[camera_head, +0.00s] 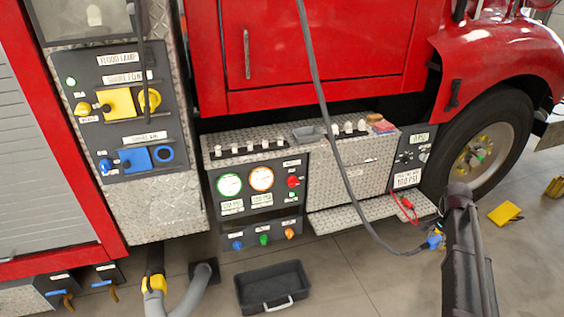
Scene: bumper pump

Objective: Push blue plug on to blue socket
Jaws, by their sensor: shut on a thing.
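The blue plug (434,241) is at the lower right, at the end of a dark cable that hangs from above and curves along the floor side. My gripper (440,233) is small in view at the end of my dark arm and is shut on the plug; the fingers are partly hidden. Plug and socket are far apart.
A yellow socket (119,102) sits above the blue one. The pump panel with gauges (229,185) and a diamond-plate step (365,213) stand between. A black tray (272,287), grey hose (187,292) and yellow block (505,213) are on the floor. The cable (327,110) crosses the middle.

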